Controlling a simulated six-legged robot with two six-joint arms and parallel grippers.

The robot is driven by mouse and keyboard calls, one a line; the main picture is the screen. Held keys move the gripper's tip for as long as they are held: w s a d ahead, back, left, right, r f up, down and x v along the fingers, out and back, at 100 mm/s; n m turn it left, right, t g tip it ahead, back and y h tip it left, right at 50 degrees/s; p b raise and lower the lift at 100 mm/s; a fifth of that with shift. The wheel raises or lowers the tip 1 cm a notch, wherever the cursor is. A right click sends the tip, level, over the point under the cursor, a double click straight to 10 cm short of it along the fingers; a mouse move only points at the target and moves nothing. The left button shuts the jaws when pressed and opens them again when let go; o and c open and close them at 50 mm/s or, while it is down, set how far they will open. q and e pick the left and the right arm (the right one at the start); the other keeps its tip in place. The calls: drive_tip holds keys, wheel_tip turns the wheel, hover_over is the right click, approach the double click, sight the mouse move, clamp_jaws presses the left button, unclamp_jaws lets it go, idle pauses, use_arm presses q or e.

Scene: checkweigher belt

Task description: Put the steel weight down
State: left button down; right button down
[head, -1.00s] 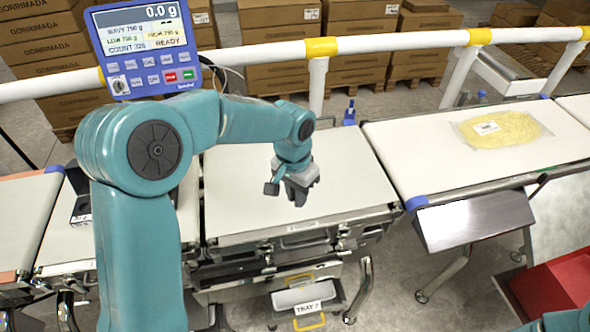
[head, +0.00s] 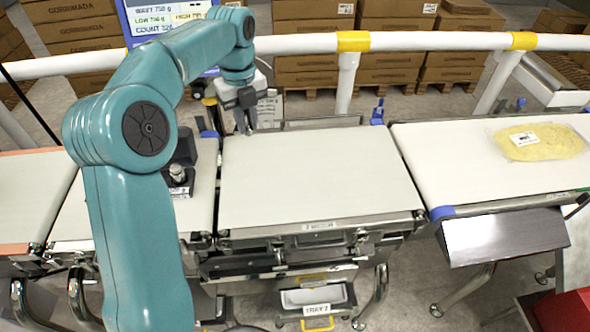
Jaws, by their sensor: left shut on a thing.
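A small steel weight (head: 178,174) with a knob stands upright at the front of a dark, labelled case (head: 183,190), on the belt left of the middle one. My left gripper (head: 246,128) is up and to the right of it, clearly apart, near the back left corner of the middle belt (head: 315,180). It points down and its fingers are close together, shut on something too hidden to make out. My left arm covers part of the left belt. My right gripper is not in view.
The middle belt is bare. A bag of yellow food (head: 538,142) lies on the right belt (head: 440,150). A white guard rail (head: 430,41) with yellow joints runs behind the belts. The blue display unit (head: 170,18) is partly behind my arm. A tray (head: 315,297) hangs below.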

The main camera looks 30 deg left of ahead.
use_arm(q)
wheel_tip(320, 180, down, 14)
drive_tip(key=shift+w+d+r, duration=0.1)
drive_tip(key=shift+r, duration=0.1)
wheel_tip(320, 180, down, 5)
drive_tip(key=shift+f, duration=0.2)
drive_tip(key=shift+f, duration=0.15)
drive_tip(key=c, duration=1.1)
unclamp_jaws()
